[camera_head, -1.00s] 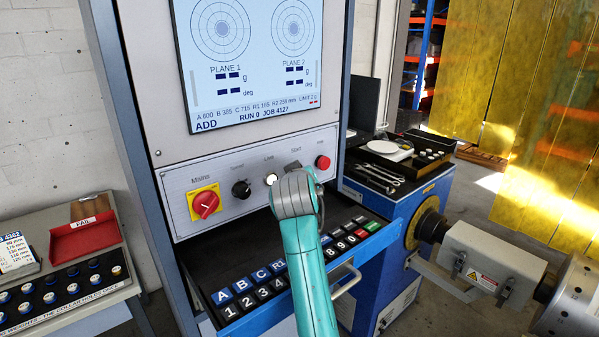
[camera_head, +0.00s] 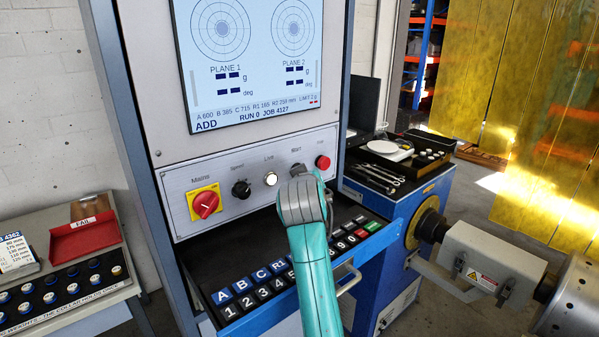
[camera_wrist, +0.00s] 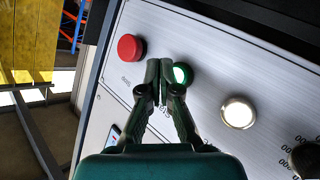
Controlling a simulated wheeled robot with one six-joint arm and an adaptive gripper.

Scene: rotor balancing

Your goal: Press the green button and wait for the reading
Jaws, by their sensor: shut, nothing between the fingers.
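The green button (camera_wrist: 182,74) shows in the wrist view with a bright green glow, partly covered by my fingertips. My gripper (camera_wrist: 161,76) is shut and empty. Its tips lie in front of the panel, overlapping the button's left side; I cannot tell whether they touch it. In the head view, my gripper (camera_head: 299,171) is at the panel's right part under the start label, and it hides the button. The screen (camera_head: 262,60) shows PLANE 1 and PLANE 2 with dark dashes in place of numbers, and the line RUN 0 JOB 4127.
A red button (camera_wrist: 130,47) sits close beside the green one. A lit white lamp (camera_wrist: 237,112) is on the other side; a black knob (camera_head: 241,189) and red-yellow mains switch (camera_head: 205,204) are farther left. The keypad tray (camera_head: 250,296) juts out below the panel.

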